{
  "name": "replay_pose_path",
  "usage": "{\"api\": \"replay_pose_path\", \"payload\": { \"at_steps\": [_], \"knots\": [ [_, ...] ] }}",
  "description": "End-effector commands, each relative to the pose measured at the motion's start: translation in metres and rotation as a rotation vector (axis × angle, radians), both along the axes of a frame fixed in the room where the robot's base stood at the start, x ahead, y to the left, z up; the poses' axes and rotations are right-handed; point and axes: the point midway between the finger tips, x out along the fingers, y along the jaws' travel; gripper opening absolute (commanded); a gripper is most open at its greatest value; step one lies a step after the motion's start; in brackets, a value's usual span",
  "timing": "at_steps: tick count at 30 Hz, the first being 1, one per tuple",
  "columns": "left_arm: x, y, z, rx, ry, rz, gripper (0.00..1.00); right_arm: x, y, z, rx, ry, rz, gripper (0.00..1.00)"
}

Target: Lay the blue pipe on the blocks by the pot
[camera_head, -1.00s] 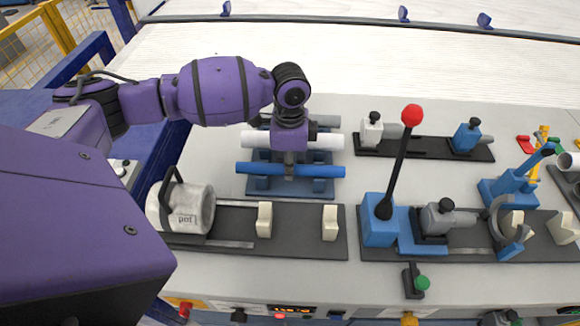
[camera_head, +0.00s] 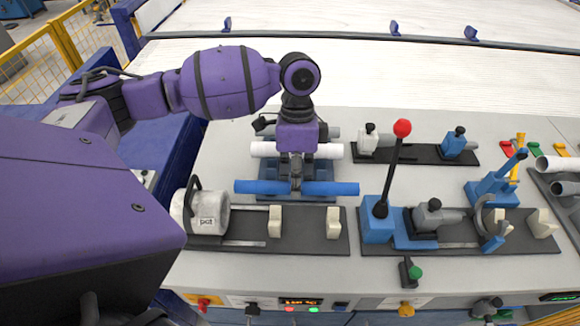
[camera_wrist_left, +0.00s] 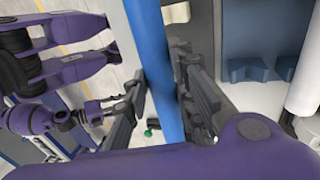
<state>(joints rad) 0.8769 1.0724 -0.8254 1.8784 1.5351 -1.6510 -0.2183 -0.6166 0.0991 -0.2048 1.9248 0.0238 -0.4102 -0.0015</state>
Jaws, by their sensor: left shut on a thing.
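The blue pipe (camera_head: 262,187) lies level across my left gripper (camera_head: 296,187), which is shut around its middle. In the left wrist view the blue pipe (camera_wrist_left: 150,50) runs between the fingers (camera_wrist_left: 158,98). The pipe hangs above the front of the blue rack (camera_head: 283,167), behind the blocks. Two cream blocks, one on the left (camera_head: 274,221) and one on the right (camera_head: 333,222), stand on a dark base right of the white pot (camera_head: 207,214). Their tops are bare.
A white pipe (camera_head: 265,149) rests on the rack behind my gripper. A blue lever stand with a red knob (camera_head: 402,127) rises to the right of the blocks. A dark base with clamps (camera_head: 425,158) lies at the back. Buttons line the front edge.

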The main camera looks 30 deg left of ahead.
Motion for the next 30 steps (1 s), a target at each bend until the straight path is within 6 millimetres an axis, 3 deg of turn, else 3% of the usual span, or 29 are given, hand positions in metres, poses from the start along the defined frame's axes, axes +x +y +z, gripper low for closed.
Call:
{"api": "replay_pose_path", "payload": {
  "at_steps": [5, 13, 24, 30],
  "knots": [
    [-0.008, -0.003, -0.012, -0.005, 0.023, 0.000, 0.00, -0.011, 0.002, -0.010, 0.001, 0.029, 0.003, 0.40],
    [-0.008, -0.002, -0.048, -0.004, 0.030, 0.000, 0.00, -0.024, -0.004, -0.026, -0.005, 0.056, -0.007, 0.40],
    [-0.008, -0.002, -0.090, -0.004, 0.025, -0.001, 0.00, -0.028, -0.011, -0.044, -0.017, 0.064, -0.018, 0.40],
    [-0.006, -0.002, -0.103, -0.005, 0.019, 0.001, 0.00, -0.019, -0.010, -0.038, -0.015, 0.043, -0.024, 0.40]
  ]
}}
